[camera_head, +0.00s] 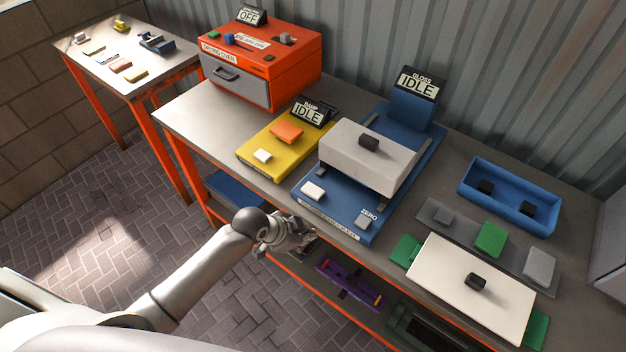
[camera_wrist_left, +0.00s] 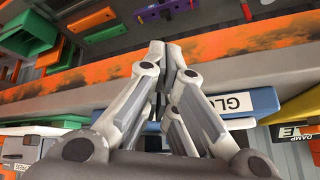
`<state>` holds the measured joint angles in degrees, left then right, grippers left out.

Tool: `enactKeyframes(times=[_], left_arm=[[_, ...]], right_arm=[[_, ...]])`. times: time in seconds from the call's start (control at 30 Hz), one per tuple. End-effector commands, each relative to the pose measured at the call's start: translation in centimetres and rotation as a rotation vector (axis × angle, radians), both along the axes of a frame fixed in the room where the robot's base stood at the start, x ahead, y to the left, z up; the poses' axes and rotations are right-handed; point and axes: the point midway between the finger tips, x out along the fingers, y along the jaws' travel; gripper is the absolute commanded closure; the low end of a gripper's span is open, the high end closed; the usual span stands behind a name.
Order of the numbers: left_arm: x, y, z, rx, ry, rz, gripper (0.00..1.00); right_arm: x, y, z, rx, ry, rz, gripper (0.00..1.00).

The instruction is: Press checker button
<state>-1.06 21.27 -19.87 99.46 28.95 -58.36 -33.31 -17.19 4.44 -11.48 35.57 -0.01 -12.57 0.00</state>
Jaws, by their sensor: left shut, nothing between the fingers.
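The blue gloss checker (camera_head: 335,222) stands on the long bench. Its display (camera_head: 419,83) reads GLOSS IDLE. A white button (camera_head: 313,190) sits at its front left, and a grey button (camera_head: 363,222) marked ZERO at its front right. A grey block with a black knob (camera_head: 368,142) covers its middle. The yellow damp checker (camera_head: 248,150), with a white button (camera_head: 262,156) and a display (camera_head: 308,113) reading IDLE, stands to its left. My left gripper (camera_head: 306,241) is shut and empty, in front of the bench edge near the gloss checker, apart from the buttons. The wrist view shows its closed fingers (camera_wrist_left: 168,62).
An orange drying oven (camera_head: 290,75) stands at the back left, its display showing OFF. A blue tray (camera_head: 480,207) and a white plate (camera_head: 450,275) lie to the right. A purple tool (camera_head: 345,280) is on the lower shelf. A side table (camera_head: 90,60) stands far left.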

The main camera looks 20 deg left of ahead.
Motion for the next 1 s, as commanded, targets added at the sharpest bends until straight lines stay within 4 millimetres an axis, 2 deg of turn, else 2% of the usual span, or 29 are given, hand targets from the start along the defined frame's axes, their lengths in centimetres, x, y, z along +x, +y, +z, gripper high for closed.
enactKeyframes(times=[0.03, 0.2, 0.3, 0.4, 0.6, 1.0], left_arm=[[2.2, 0.1, 2.8, 0.016, -0.052, -0.075, 1.0], [7.4, 0.1, 9.8, 0.056, -0.208, -0.308, 1.0], [9.5, 0.4, 13.3, 0.081, -0.281, -0.41, 1.0], [10.8, 0.6, 15.6, 0.1, -0.331, -0.475, 1.0], [11.6, 0.8, 17.2, 0.113, -0.37, -0.526, 1.0], [11.6, 0.7, 16.9, 0.112, -0.369, -0.525, 1.0]], right_arm=[[0.0, 0.0, 0.9, 0.0, 0.0, 0.0, 0.6], [0.0, 0.0, 2.2, 0.0, 0.0, 0.0, 0.6], [0.0, 0.0, 2.8, 0.0, 0.0, 0.0, 0.6], [0.0, 0.0, 3.1, 0.0, 0.0, 0.001, 0.6], [0.0, 0.0, 3.3, 0.0, 0.001, 0.001, 0.6], [0.0, -0.2, 3.0, -0.003, 0.001, 0.001, 0.6]])
